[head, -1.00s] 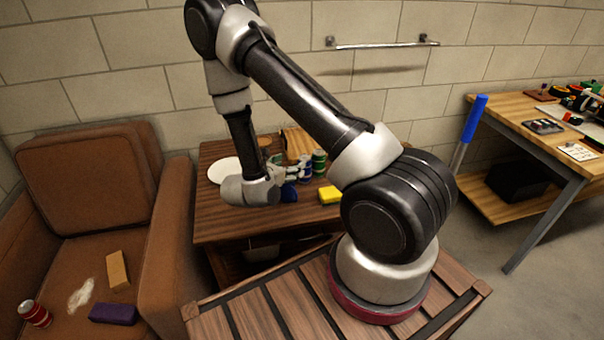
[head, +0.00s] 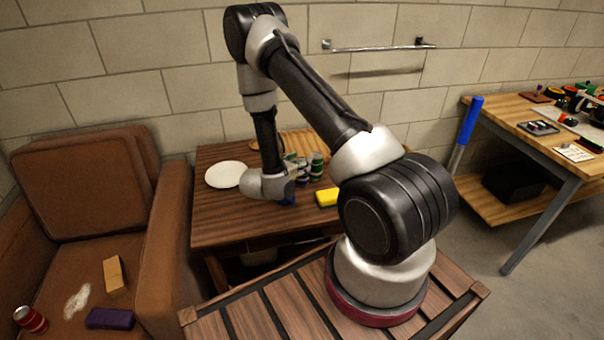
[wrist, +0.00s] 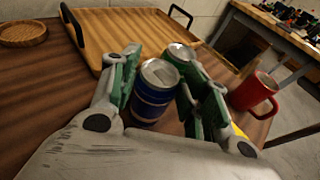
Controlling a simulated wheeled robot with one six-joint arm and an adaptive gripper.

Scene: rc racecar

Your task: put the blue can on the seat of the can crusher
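The blue can (wrist: 152,98) stands upright on the brown table, with its silver top showing in the wrist view. My gripper (wrist: 165,95) is open, one finger on each side of the can. A gap shows at the left finger; contact on the right is unclear. In the head view, my gripper (head: 293,178) is low over the table, and a small blue patch (head: 287,200) beneath it may be the can. A blue-handled lever (head: 468,122) beside the right workbench may belong to the can crusher; no seat is clearly visible.
A green can (wrist: 180,52) stands just behind the blue can. A red mug (wrist: 256,94) is to its right. A wooden tray (wrist: 118,32) with black handles lies behind.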

